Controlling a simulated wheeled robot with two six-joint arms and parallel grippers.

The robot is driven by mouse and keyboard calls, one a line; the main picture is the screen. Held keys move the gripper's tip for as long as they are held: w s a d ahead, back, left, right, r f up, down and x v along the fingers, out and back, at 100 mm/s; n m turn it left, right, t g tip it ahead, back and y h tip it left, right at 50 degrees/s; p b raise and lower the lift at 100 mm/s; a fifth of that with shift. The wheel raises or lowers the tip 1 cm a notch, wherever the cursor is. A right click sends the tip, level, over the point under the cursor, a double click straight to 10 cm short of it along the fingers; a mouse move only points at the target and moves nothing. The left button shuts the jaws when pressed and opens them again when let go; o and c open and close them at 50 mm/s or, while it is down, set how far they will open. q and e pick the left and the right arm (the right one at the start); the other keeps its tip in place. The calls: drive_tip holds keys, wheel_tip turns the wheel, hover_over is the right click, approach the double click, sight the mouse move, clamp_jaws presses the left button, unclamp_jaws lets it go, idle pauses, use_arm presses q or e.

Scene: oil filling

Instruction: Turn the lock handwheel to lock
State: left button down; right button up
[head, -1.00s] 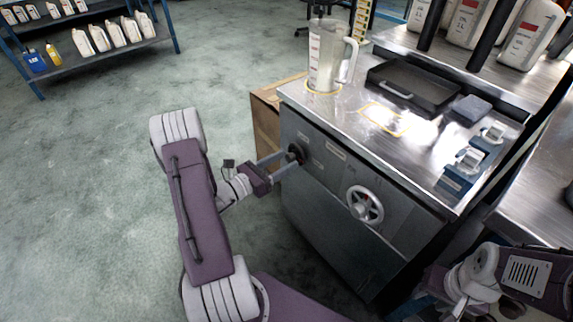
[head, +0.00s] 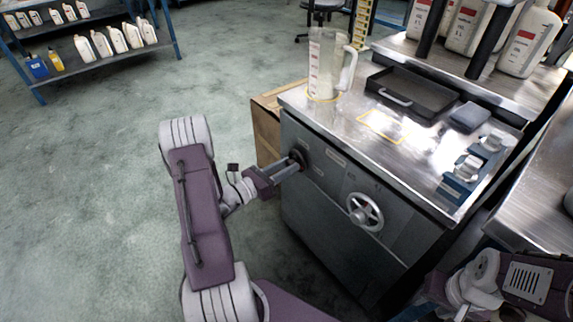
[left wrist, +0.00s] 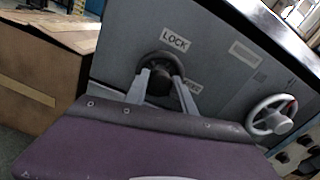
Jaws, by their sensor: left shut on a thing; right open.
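The lock handwheel is a small dark round wheel (head: 298,157) on the grey front of a metal cabinet, near its left corner. In the left wrist view the same dark wheel (left wrist: 160,64) sits just below a "LOCK" label (left wrist: 175,40). A second label below is partly hidden by a finger. My left gripper (head: 291,164) is shut on the dark wheel, with its two grey fingers (left wrist: 160,85) at either side of the hub. My right arm shows at the lower right, but its fingertips cannot be made out.
A larger silver handwheel (head: 364,211) is on the same cabinet front, to the right. On the steel top (head: 345,118) stand a clear jug (head: 322,65), a black tray (head: 412,92) and blue fixtures (head: 462,180). A cardboard box (head: 266,128) stands beside the cabinet's left side.

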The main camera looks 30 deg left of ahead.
use_arm(q)
drive_tip(key=n+p, duration=0.1)
drive_tip(key=p, duration=0.1)
drive_tip(key=n+p, duration=0.4)
drive_tip(key=shift+r, duration=0.25)
drive_tip(key=n+p, duration=0.2)
drive_tip(key=n, duration=0.1)
drive_tip(key=n+p, duration=0.3)
drive_tip(key=n, duration=0.1)
drive_tip(key=shift+f, duration=0.15)
drive_tip(key=n+p, duration=0.1)
drive_tip(key=n, duration=0.4)
drive_tip(key=shift+f+p, duration=0.15)
drive_tip(key=shift+p, duration=0.15)
drive_tip(key=c, duration=1.1)
unclamp_jaws()
drive_tip(key=shift+o, duration=0.2)
